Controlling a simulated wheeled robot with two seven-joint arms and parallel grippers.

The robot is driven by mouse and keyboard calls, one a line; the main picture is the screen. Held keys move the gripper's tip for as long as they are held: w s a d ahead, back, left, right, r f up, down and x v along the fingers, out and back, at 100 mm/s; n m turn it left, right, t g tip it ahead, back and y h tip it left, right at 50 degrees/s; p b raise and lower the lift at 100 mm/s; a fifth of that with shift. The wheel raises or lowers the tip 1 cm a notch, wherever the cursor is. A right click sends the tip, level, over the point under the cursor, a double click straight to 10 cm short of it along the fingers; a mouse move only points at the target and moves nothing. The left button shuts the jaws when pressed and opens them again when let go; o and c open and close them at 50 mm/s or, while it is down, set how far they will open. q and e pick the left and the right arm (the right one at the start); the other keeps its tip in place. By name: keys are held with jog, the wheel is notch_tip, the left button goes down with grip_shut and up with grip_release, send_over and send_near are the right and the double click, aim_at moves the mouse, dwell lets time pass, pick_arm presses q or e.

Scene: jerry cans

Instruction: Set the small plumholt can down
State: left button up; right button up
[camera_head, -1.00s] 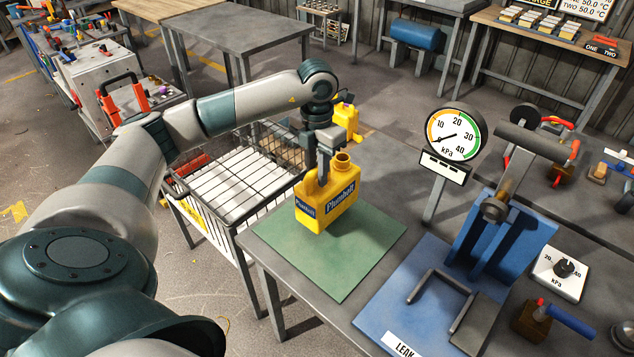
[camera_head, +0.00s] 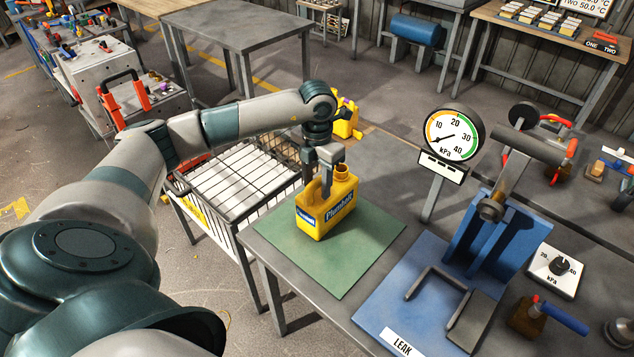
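The small yellow Plumholt can (camera_head: 340,206), with blue labels, is upright over the green mat (camera_head: 352,262) at the left end of the grey bench. Its base appears to be at the mat, but I cannot tell whether it fully rests there. My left gripper (camera_head: 322,178) points down from above, its fingers at the can's handle, beside the open neck. It looks shut on the handle; the fingertips are partly hidden. My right gripper is not in view.
A wire basket cart (camera_head: 235,185) stands left of the bench. Another yellow can (camera_head: 345,119) is behind the gripper. A pressure gauge (camera_head: 452,135) and a blue leak-test stand (camera_head: 497,240) on a blue mat are to the right. The green mat is otherwise clear.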

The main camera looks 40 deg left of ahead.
pick_arm(q)
jog(key=shift+r, duration=0.1)
jog(key=shift+r, duration=0.4)
notch_tip(320, 180, up, 10)
jog(key=b, duration=0.4)
jog(key=shift+r, duration=0.6)
